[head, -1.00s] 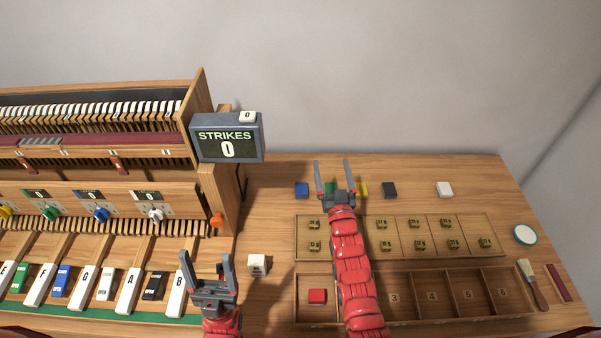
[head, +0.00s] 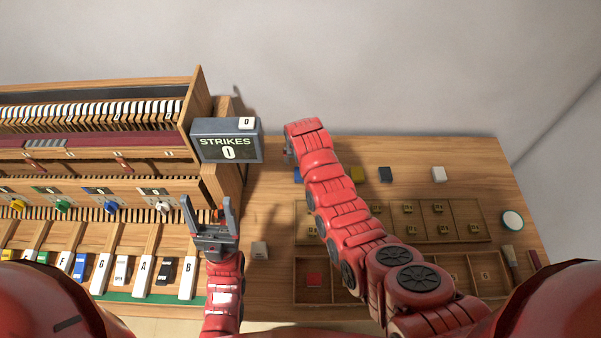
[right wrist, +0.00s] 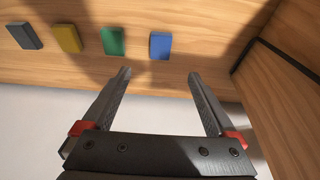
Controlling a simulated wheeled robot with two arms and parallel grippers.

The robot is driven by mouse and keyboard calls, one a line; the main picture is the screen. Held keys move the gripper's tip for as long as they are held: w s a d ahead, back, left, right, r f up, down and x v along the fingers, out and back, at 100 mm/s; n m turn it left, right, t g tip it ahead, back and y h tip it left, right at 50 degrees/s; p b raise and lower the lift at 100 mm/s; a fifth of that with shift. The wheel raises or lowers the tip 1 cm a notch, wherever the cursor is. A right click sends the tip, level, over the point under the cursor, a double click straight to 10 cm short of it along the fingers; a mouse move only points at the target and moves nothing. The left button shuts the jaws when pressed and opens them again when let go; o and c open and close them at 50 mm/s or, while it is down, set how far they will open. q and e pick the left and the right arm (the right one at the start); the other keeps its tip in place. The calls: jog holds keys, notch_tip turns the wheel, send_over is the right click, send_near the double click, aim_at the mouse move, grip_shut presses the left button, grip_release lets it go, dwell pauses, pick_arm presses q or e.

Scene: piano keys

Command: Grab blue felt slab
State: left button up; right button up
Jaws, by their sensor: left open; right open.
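The blue felt slab (head: 297,175) lies on the table at the back left, mostly hidden by my right arm in the head view. In the right wrist view the blue slab (right wrist: 160,45) lies flat just beyond my right gripper (right wrist: 159,76), about centred between its fingertips. The right gripper's fingers are apart with nothing between them. In the head view that gripper is mostly hidden behind my red wrist. My left gripper (head: 207,202) is open and empty in front of the piano keys, away from the slab.
A green slab (right wrist: 113,43) lies close beside the blue one. Yellow (head: 357,174), dark (head: 386,174) and white (head: 438,174) slabs continue the row. A strikes display (head: 226,141) and the wooden piano case (head: 226,180) stand to the left. A compartment tray holds a red block (head: 314,280).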

jog(key=b+x, duration=0.6)
jog(key=x, duration=0.3)
jog(key=shift+w+f+b, duration=0.25)
jog(key=shift+f+b, duration=0.05)
jog(key=shift+b, duration=0.1)
jog(key=shift+f+b, duration=0.15)
jog(key=shift+b, duration=0.15)
jog(key=b+x, duration=0.5)
jog(key=b, duration=0.2)
jog(key=shift+a, duration=0.1)
jog(key=c, duration=1.4)
